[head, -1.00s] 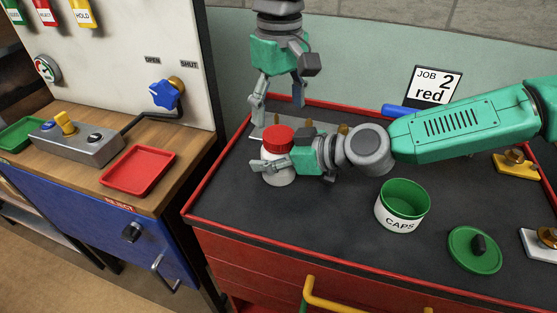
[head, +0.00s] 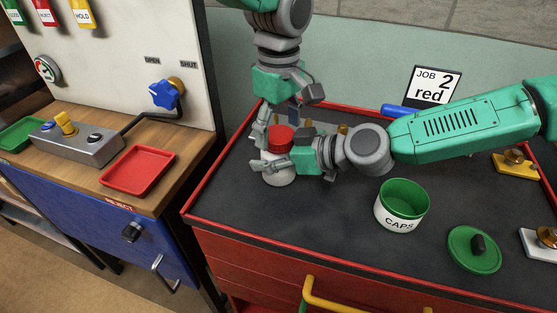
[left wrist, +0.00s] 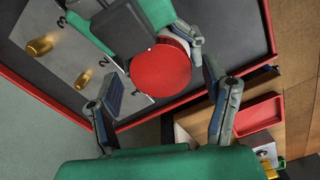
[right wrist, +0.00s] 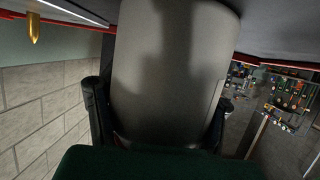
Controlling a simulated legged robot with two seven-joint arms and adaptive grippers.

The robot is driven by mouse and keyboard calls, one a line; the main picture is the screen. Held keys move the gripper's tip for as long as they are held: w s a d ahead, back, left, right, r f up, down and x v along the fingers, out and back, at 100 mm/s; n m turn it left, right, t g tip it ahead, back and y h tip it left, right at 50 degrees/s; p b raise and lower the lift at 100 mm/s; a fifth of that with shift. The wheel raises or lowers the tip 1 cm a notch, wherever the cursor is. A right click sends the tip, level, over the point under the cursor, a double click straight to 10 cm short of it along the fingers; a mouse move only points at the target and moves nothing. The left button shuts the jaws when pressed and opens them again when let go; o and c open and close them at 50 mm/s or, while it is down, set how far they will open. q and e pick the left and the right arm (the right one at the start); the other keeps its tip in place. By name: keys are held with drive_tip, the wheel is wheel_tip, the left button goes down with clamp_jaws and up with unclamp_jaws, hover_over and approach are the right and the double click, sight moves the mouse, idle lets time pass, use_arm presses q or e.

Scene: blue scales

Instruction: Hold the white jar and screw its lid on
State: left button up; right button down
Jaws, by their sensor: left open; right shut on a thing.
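The white jar (head: 277,177) stands upright on the dark worktop with its red lid (head: 281,138) on top. My right gripper (head: 272,164) is shut on the jar's side. In the right wrist view the jar (right wrist: 170,70) fills the space between the fingers. My left gripper (head: 281,117) is open just above and behind the lid, pointing down. In the left wrist view its fingers (left wrist: 163,108) are spread, with the lid (left wrist: 161,74) ahead and between them, apart from both. Whether the lid is threaded tight cannot be told.
A green-lined CAPS tub (head: 399,220) and a green lid with a black knob (head: 477,250) are at the right. A plate with brass pegs (left wrist: 75,62) lies beside the jar. A JOB 2 red sign (head: 434,87) stands behind. The front-left worktop is clear.

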use_arm(q)
drive_tip(key=shift+f, duration=0.65)
drive_tip(key=c, duration=1.2)
drive_tip(key=m, duration=0.3)
drive_tip(key=o, duration=1.3)
drive_tip(key=shift+r, duration=0.15)
